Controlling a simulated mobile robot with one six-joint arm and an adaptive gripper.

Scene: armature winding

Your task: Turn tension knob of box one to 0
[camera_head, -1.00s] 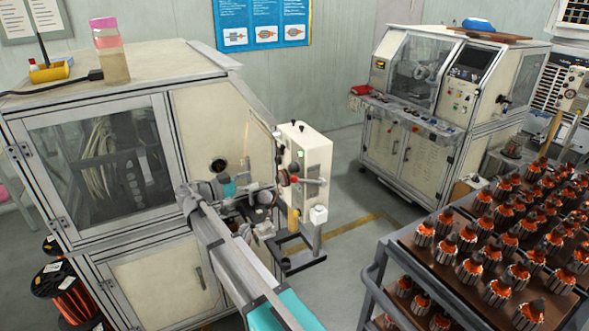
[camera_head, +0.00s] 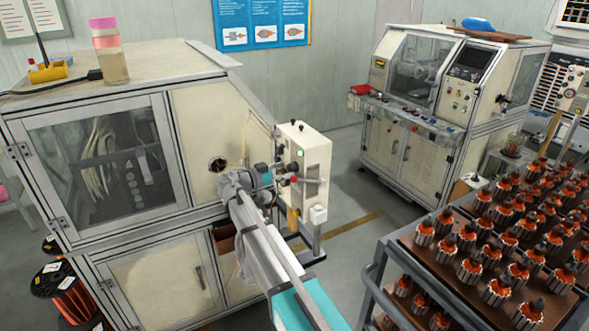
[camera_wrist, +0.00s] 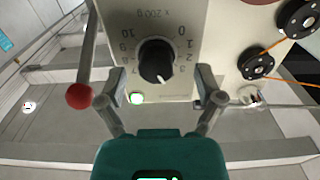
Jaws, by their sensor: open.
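The tension box (camera_head: 317,160) is a pale upright box on a stand beside the left machine. In the wrist view its face (camera_wrist: 205,25) shows a dial numbered 0 to 10 and marked "x 200 g". The black tension knob (camera_wrist: 155,60) sits at the dial's centre, and its white pointer mark faces down, away from the 0 at upper right. My gripper (camera_wrist: 160,78) is open, with one finger on each side of the knob. In the head view my gripper (camera_head: 266,180) is at the box's left side.
Black wire spools (camera_wrist: 256,63) with orange wire are at right. A cart (camera_head: 405,255) of armatures stands at lower right in the head view.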

